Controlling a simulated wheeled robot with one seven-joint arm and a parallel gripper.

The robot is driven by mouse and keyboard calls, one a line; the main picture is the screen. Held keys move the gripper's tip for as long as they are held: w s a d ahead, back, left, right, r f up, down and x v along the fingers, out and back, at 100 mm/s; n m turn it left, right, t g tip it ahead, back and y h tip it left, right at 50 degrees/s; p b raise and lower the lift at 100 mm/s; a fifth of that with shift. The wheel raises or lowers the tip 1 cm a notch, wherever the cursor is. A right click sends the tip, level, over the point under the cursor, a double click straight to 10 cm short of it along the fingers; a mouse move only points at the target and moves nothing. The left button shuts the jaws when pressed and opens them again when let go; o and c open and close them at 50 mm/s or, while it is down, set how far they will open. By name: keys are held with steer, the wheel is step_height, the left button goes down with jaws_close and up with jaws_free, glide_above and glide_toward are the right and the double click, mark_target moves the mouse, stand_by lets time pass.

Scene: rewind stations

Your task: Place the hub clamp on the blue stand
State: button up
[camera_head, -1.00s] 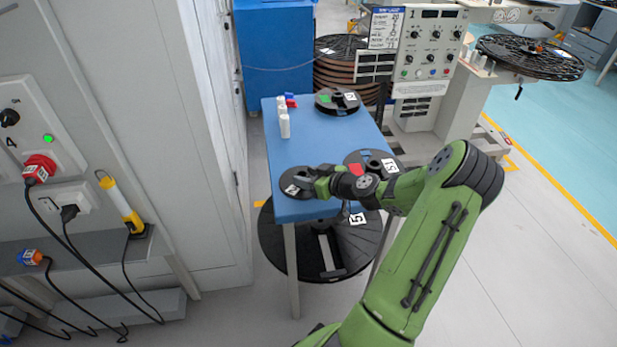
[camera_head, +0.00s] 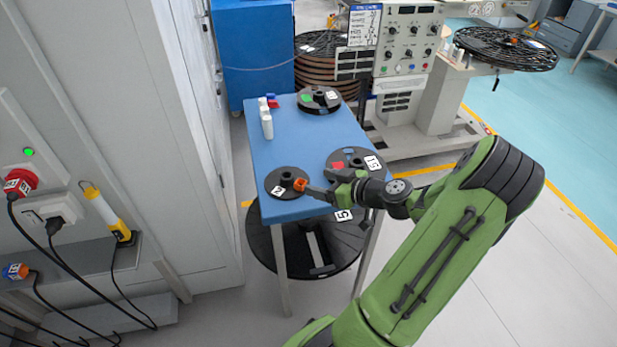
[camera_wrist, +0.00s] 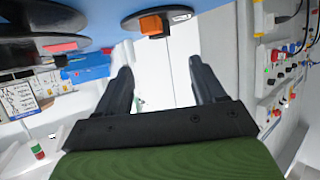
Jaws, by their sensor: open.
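My gripper (camera_head: 318,190) is just right of the block, over the stand's near edge. In the wrist view my gripper (camera_wrist: 160,68) has its fingers apart with nothing between them, and the block lies beyond the tips, clear of them.
A larger reel (camera_head: 375,168) is beside my gripper, and another reel (camera_head: 318,103) is at the stand's back. White bottles (camera_head: 266,120) stand at the left edge. A big reel (camera_head: 290,255) is under the stand. A grey cabinet (camera_head: 170,100) is to the left.

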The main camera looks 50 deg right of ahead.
steer(key=shift+s+r, duration=0.1)
steer(key=shift+s, duration=0.1)
steer(key=w+a+r+n+g+y, duration=0.25)
steer(key=a+g, duration=0.55)
steer(key=a, duration=1.1)
steer(key=s+a+r+m+h, duration=0.2)
steer(key=s+a+r+m, duration=0.1)
steer(key=s+a+r, duration=0.7)
steer(key=s+a, duration=0.1)
steer(key=s, duration=0.3)
steer(key=shift+a+r+h, duration=0.35)
steer(key=shift+a, duration=0.05)
